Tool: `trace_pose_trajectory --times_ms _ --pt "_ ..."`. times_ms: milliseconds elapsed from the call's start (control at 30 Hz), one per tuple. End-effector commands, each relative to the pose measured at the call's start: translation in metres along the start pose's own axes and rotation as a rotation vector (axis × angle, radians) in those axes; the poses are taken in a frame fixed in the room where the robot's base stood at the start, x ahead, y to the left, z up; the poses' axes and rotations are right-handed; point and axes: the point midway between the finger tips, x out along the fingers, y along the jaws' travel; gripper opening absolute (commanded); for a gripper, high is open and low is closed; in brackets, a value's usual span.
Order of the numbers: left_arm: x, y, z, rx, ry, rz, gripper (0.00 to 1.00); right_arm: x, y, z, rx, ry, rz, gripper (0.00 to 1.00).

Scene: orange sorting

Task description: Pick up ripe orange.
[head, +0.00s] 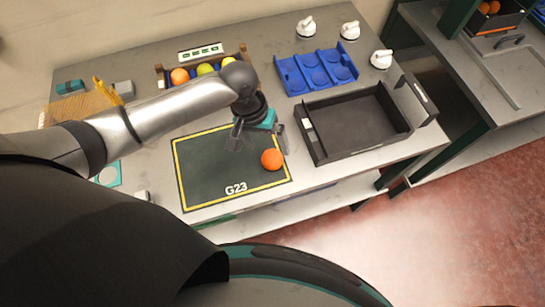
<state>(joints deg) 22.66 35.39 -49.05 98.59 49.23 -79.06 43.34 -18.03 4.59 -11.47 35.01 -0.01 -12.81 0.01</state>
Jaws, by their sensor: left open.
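A ripe orange (272,159) rests on the dark mat (207,174) with a yellow border and the label G23, near its right side. My left gripper (258,141) is open and empty just above and behind the orange, over the mat's far right part. A gap to the orange shows in the picture, but the exact height cannot be told. My right gripper does not show.
A wooden box (161,78) at the back holds an orange and yellowish fruits. A blue tray (291,76) with round hollows and a dark open crate (317,147) stand to the right. White knob-like objects (307,27) stand behind. The front mat area is clear.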

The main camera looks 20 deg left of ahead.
Motion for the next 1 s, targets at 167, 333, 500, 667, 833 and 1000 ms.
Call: trace_pose_trajectory --times_ms 167,333,500,667,833,1000 --pt "0.013 0.000 0.000 0.002 0.000 -0.001 1.00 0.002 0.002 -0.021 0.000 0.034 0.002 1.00" --pt "0.028 -0.003 0.000 0.000 -0.002 -0.001 1.00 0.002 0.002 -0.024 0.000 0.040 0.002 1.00" --pt "0.051 -0.006 -0.001 0.000 -0.001 0.000 1.00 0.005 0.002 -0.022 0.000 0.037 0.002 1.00" --pt "0.063 -0.006 -0.001 0.003 0.000 -0.001 1.00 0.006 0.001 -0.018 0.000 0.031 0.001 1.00" --pt "0.064 -0.006 -0.001 0.003 0.002 -0.001 1.00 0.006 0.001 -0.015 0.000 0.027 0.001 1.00" --pt "0.064 -0.006 -0.001 0.003 0.001 -0.001 0.90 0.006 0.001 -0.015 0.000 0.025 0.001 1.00"
